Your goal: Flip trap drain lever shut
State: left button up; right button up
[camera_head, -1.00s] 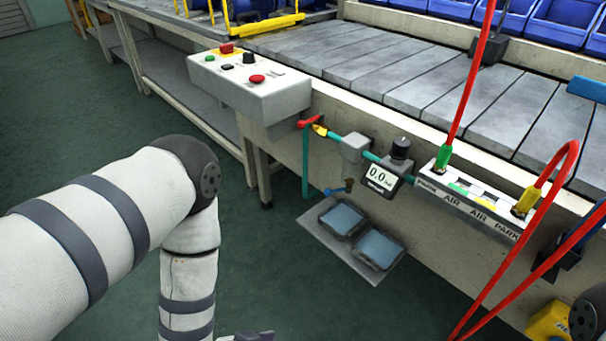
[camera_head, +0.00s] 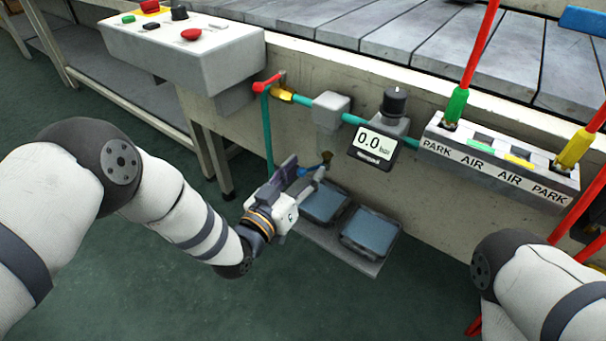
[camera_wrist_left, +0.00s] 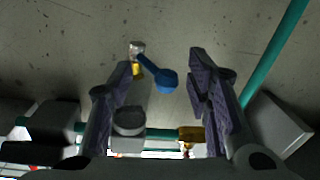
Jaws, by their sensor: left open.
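The blue trap drain lever (camera_head: 326,157) sits on the drain below the grey trap (camera_head: 331,106), partly hidden by my left gripper in the head view. In the left wrist view the lever (camera_wrist_left: 162,77) shows clearly, slanting from a brass and silver fitting (camera_wrist_left: 137,58), its round end between the two fingers in the picture. My left gripper (camera_head: 305,168) is open and empty, close to the lever; I see no contact. It also shows in the left wrist view (camera_wrist_left: 163,68). My right gripper is out of the head view; only that arm shows at lower right.
A red-handled valve (camera_head: 268,82) and green pipe (camera_head: 267,135) stand left of the trap. A gauge reading 0.0 (camera_head: 373,145) and an air panel (camera_head: 500,160) with red hoses are to the right. Two foot pedals (camera_head: 369,233) lie below.

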pick_arm(q)
jog(key=shift+w+d, duration=0.1)
jog(key=shift+w, duration=0.05)
grip_shut()
jog(key=shift+w+a+f+m+g+h+b, duration=0.1)
jog(key=shift+w+a+m+g+h+b, duration=0.15)
jog(key=shift+m+g+h+b, duration=0.3)
jog(key=shift+w+a+m+g+h+b, duration=0.1)
jog(key=shift+w+m+g+h+b, duration=0.35)
jog(key=shift+h, duration=0.3)
jog(key=shift+w+a+r+m+g+h+b, duration=0.15)
jog(key=shift+m+g+h+b, duration=0.1)
jog(key=shift+m+g+h, duration=0.15)
jog(key=shift+d+r+m+g+h+b, duration=0.1)
jog(key=shift+r+m+g+h+b, duration=0.1)
jog(key=shift+m+g+h, duration=0.15)
